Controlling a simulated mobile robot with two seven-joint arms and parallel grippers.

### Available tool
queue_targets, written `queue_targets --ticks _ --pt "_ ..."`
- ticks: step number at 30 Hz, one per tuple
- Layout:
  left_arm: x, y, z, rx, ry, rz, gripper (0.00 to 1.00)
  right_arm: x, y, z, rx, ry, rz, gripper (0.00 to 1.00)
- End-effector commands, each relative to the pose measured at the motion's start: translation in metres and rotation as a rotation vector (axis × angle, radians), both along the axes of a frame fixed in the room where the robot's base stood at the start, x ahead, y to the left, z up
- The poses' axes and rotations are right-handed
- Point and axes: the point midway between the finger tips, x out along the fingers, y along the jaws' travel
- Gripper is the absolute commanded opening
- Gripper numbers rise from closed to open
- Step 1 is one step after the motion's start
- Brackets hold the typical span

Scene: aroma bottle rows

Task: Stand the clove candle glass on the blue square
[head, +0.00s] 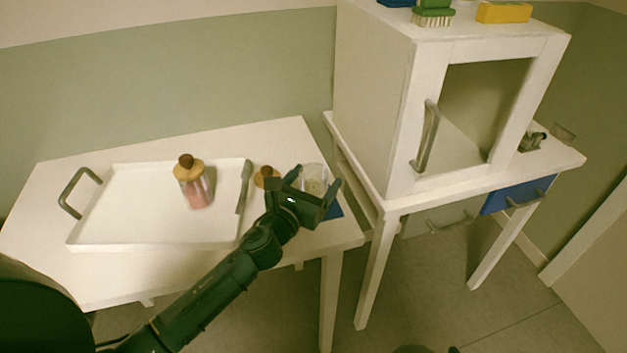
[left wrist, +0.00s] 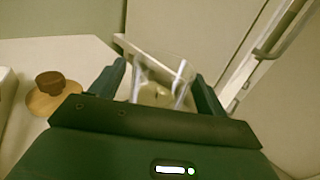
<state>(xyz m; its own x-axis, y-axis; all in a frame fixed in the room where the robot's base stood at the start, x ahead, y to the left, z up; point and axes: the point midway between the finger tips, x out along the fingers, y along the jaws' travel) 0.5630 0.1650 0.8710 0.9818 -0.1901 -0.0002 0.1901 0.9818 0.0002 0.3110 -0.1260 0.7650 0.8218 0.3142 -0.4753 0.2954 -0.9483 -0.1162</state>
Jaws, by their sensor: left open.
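The clear candle glass (head: 314,176) with pale wax at its bottom is at the right end of the white table, and it also shows in the left wrist view (left wrist: 160,90). My left gripper (head: 309,186) is open, with one finger on each side of the glass; I cannot tell whether either touches it. The blue square (head: 334,211) shows only as a small corner below and right of my gripper, which hides the rest. Whether the glass stands on it is hidden.
A round wooden lid (head: 266,176) with a brown knob lies left of my gripper. A white cabinet (head: 375,100) stands close on the right.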

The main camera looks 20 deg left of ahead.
Motion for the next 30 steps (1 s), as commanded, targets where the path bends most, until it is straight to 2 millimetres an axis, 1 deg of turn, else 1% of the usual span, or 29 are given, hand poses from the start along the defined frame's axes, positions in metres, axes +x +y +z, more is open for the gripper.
queue_targets --ticks 5,8,9,11,18,21,25,30 --pt "0.0 0.0 0.001 0.0 0.0 0.0 0.75 -0.001 0.0 -0.001 -0.003 0.003 0.004 0.66" --pt "-0.001 0.0 0.005 0.0 0.0 0.0 0.75 -0.001 0.0 0.002 -0.008 0.004 0.005 0.66" --pt "-0.006 0.001 0.002 0.0 0.002 0.0 0.75 -0.001 0.0 0.0 -0.008 0.004 0.005 0.66" --pt "-0.015 0.003 0.001 0.001 0.003 0.0 0.75 -0.002 0.0 -0.001 -0.009 0.004 0.006 0.66" --pt "-0.067 0.013 0.001 0.0 0.003 0.0 0.75 -0.002 0.0 -0.005 -0.005 0.006 0.006 0.66" --pt "-0.086 0.017 0.001 0.002 0.003 0.0 0.75 -0.002 0.001 -0.007 0.0 0.008 0.005 0.66" --pt "-0.105 0.02 0.001 -0.001 0.002 0.0 0.75 -0.002 0.001 -0.008 0.007 0.006 0.004 0.66" --pt "-0.116 0.023 0.003 0.0 0.0 0.0 0.75 -0.001 0.001 -0.007 0.014 0.002 0.002 0.66"
